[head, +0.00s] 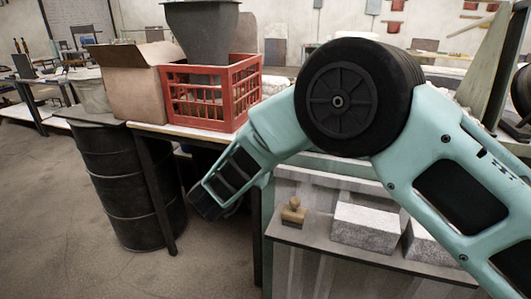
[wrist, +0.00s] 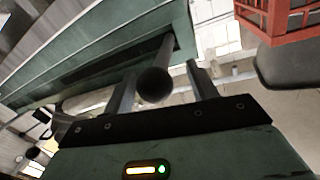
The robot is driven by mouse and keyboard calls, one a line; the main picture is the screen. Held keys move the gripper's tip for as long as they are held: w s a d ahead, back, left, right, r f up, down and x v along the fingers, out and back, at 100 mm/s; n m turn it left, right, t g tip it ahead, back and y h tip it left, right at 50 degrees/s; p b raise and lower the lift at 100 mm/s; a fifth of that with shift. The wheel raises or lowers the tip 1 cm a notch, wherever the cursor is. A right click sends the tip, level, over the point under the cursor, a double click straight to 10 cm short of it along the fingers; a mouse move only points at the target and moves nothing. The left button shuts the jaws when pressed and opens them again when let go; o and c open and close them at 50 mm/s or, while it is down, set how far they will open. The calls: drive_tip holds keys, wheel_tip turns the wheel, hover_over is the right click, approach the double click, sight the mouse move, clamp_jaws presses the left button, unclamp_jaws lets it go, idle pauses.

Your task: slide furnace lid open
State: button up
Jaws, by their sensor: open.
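A dark round-ended handle bar (wrist: 155,84) sticks out of a dark slot in a green metal body (wrist: 100,45) in the wrist view, which looks like the furnace or its lid. My gripper (wrist: 160,69) is open, its two fingers apart on either side of the bar. The bar's end appears between them; I cannot tell whether either finger touches it. In the head view a grey-green cabinet edge (head: 335,166) shows behind my arm. My arm hides much of that area, and the handle and my fingers cannot be made out there.
A red crate (head: 212,92) with a dark grey bucket (head: 202,32) and a cardboard box (head: 130,82) stand on a table at left. A black drum (head: 130,190) stands below.

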drive_tip(key=shift+s, duration=0.1)
drive_tip(key=b+v, duration=0.3)
drive_tip(key=v, duration=1.4)
drive_tip(key=shift+b, duration=0.3)
drive_tip(key=shift+s, duration=0.1)
drive_tip(key=w+a+r+n+g+y, duration=0.1)
drive_tip(key=w+a+r+n+y, duration=0.35)
drive_tip(key=y, duration=0.75)
drive_tip(key=s+d+f+n+g+h, duration=0.1)
drive_tip(key=s+d+f+n+g, duration=0.1)
drive_tip(key=s+d+g, duration=0.3)
drive_tip(key=s+d+f+n+g, duration=0.2)
drive_tip(key=s+d+n+g, duration=0.3)
drive_tip(key=s+d, duration=0.8)
drive_tip(key=s+d+f+n+g+h, duration=0.1)
drive_tip(key=s+d+f+n+g, duration=0.2)
drive_tip(key=s+d, duration=0.6)
drive_tip(key=shift+s+d+n+g+h+p, duration=0.35)
drive_tip(key=shift+d+n+g, duration=0.2)
drive_tip(key=shift+d+g, duration=0.3)
